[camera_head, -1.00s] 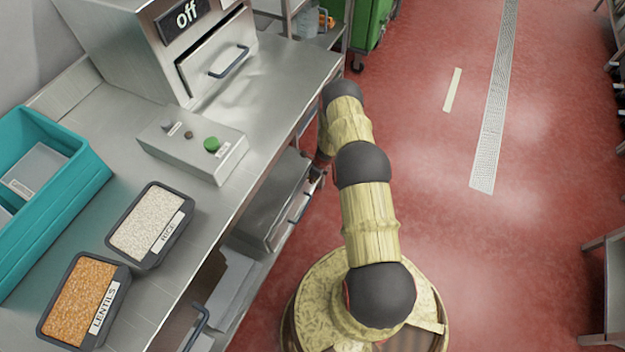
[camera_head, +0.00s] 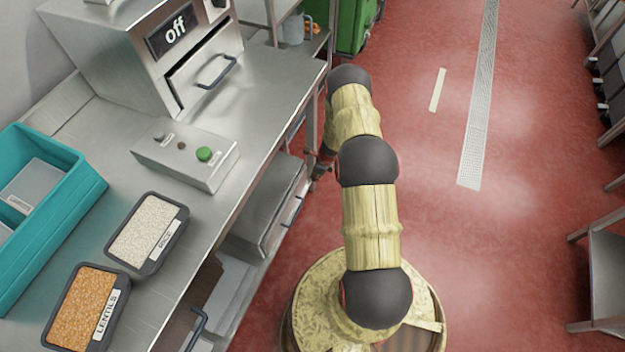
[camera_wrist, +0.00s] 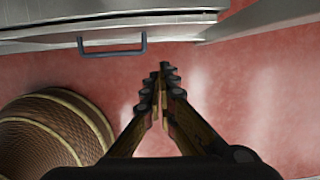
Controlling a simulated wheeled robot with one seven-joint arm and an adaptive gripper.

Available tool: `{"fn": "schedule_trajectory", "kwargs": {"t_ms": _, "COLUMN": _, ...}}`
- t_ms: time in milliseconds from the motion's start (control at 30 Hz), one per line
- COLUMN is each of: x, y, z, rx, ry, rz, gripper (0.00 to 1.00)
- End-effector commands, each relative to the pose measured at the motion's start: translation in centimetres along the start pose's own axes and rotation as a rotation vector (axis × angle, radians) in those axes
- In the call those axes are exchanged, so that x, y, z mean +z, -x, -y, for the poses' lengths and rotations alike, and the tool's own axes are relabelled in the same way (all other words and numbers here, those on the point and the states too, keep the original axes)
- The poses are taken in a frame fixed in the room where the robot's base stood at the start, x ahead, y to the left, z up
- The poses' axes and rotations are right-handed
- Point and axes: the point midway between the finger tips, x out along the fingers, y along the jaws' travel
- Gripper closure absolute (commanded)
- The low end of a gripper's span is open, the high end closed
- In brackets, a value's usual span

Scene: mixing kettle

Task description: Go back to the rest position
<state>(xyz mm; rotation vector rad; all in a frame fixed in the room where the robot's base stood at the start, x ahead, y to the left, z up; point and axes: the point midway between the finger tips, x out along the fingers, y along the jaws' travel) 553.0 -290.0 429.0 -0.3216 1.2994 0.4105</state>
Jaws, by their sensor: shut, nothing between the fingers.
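My gripper (camera_wrist: 160,95) shows in the wrist view, pointing over the red floor, with its fingertips together and nothing between them. In the head view my arm rises from my base and bends toward the counter's front edge. The gripper end (camera_head: 322,165) shows only in part there, beside the counter's front, partly hidden by my arm.
The steel counter (camera_head: 258,100) on the left holds a kettle unit marked "off" (camera_head: 175,38), a button box (camera_head: 180,160), rice (camera_head: 143,230) and lentils (camera_head: 82,305) tubs and a teal bin (camera_head: 75,200). A drawer handle (camera_wrist: 112,50) is near my gripper.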

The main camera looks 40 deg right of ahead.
Motion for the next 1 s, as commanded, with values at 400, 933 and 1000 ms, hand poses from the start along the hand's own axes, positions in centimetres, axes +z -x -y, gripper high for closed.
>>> {"fn": "schedule_trajectory", "kwargs": {"t_ms": 400, "x": 0.0, "y": 0.8, "z": 0.0, "rx": 0.000, "ry": 0.011, "rz": 0.000, "gripper": 1.00}}
{"fn": "schedule_trajectory", "kwargs": {"t_ms": 933, "x": -0.4, "y": 6.6, "z": -10.9, "rx": 0.292, "ry": 0.715, "rz": 0.090, "gripper": 1.00}}
{"fn": "schedule_trajectory", "kwargs": {"t_ms": 1000, "x": 0.2, "y": 8.8, "z": -11.8, "rx": 0.315, "ry": 0.812, "rz": 0.104, "gripper": 1.00}}
